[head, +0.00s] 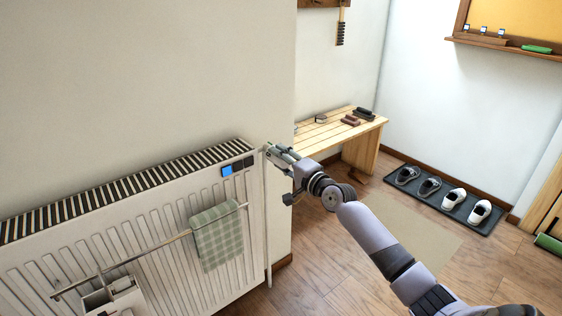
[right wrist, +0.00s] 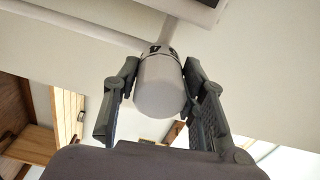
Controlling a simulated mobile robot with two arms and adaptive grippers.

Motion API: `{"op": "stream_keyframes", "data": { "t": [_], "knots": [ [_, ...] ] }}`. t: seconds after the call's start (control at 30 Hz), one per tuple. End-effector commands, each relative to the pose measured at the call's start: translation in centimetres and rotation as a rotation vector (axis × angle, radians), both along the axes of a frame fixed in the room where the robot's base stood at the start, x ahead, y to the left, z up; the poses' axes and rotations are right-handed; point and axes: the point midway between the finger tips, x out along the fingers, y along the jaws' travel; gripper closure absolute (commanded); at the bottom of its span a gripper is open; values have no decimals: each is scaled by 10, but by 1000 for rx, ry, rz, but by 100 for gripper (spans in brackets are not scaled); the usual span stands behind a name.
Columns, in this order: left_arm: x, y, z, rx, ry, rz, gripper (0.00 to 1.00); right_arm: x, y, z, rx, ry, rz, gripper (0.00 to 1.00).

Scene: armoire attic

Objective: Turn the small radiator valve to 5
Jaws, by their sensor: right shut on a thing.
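The small radiator valve (right wrist: 158,85) is a pale grey rounded knob with a dark marked ring at its far end. It shows large in the right wrist view, between the two dark fingers of my right gripper (right wrist: 160,95). In the head view my right gripper (head: 272,151) is at the upper right corner of the white radiator (head: 255,215), shut on the valve. The gripper largely hides the valve there. The number the valve is set to is too small to read. My left gripper is not in view.
A green checked towel (head: 217,238) hangs on a rail across the radiator front. A wooden bench (head: 330,130) stands behind my right gripper. Several shoes stand on a dark mat (head: 487,226) at the right. The wooden floor (head: 310,280) between is mostly clear.

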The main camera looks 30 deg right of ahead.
Motion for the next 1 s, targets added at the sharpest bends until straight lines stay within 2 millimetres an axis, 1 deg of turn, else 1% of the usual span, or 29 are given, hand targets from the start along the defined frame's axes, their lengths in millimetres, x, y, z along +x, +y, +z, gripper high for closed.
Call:
{"op": "stream_keyframes", "data": {
  "t": [0.13, 0.3, 0.47, 0.57, 0.67, 0.77, 0.87, 0.97, 1.0],
  "knots": [
    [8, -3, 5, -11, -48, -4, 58, 0, 0, -2, -142, -7, 2, 89],
    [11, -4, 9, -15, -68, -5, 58, 0, 0, -2, -303, -19, 2, 89],
    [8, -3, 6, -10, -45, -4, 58, 0, 0, -2, -455, -30, 3, 89],
    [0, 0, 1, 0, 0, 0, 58, 0, 0, -2, -550, -39, 2, 89],
    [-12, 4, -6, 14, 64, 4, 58, 0, 0, -1, -643, -45, 2, 89],
    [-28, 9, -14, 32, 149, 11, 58, 0, 0, -1, -738, -52, 3, 89],
    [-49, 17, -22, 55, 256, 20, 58, 0, 0, -1, -834, -60, 3, 89],
    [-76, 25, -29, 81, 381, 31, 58, 0, 0, 0, -927, -68, 3, 89],
    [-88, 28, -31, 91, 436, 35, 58, 0, 0, -1, -965, -70, 4, 89]
  ]
}}
